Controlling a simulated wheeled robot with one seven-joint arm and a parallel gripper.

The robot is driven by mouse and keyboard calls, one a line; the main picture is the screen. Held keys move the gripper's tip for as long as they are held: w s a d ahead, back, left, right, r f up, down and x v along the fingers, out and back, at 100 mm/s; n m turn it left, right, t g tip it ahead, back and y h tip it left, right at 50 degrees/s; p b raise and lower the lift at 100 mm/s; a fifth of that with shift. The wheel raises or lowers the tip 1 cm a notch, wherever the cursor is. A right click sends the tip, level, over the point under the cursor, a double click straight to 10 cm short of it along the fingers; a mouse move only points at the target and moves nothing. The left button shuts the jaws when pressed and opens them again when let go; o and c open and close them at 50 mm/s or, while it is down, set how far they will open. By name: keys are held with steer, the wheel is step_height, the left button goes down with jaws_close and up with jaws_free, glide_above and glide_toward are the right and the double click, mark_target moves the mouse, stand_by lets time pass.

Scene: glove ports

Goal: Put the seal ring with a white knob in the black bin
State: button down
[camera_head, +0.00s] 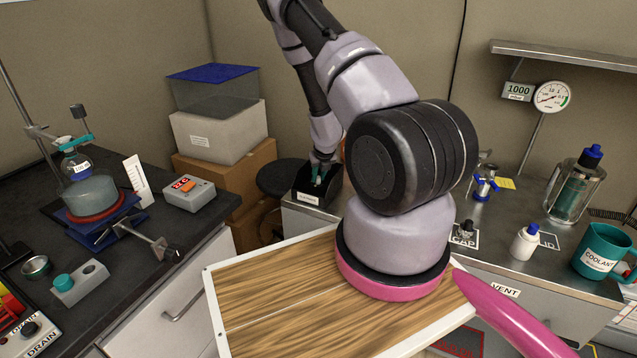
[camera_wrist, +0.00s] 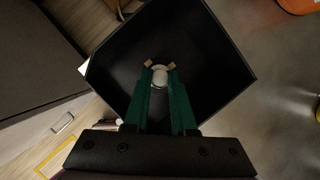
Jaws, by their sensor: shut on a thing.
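The black bin (camera_head: 331,194) stands on the grey worktop beyond the wooden board, with a white label on its front. In the wrist view the open bin (camera_wrist: 218,58) fills the middle, its dark inside facing me. My gripper (camera_head: 318,175) is at the bin's mouth, pointing down into it. In the wrist view my green-fingered gripper (camera_wrist: 160,67) is shut on the seal ring's round white knob (camera_wrist: 160,77). A thin pale rim shows around the knob. Most of the ring is hidden or too dark to make out. I cannot tell whether it touches the bin floor.
A gauge (camera_head: 552,97), a clear bottle holder (camera_head: 575,187), a white bottle (camera_head: 524,243) and a teal coolant mug (camera_head: 603,250) stand to the right. Stacked boxes (camera_head: 220,132) stand left of the bin. A dark bench (camera_head: 165,225) with lab gear fills the left.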

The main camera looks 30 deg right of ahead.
steer(key=shift+f, duration=1.2)
steer(key=shift+f, duration=0.1)
steer(key=c, duration=0.7)
jaws_free()
steer(key=shift+c, duration=0.2)
steer(key=shift+r, duration=0.4)
steer(key=v, duration=1.1)
steer(key=shift+r, duration=0.25)
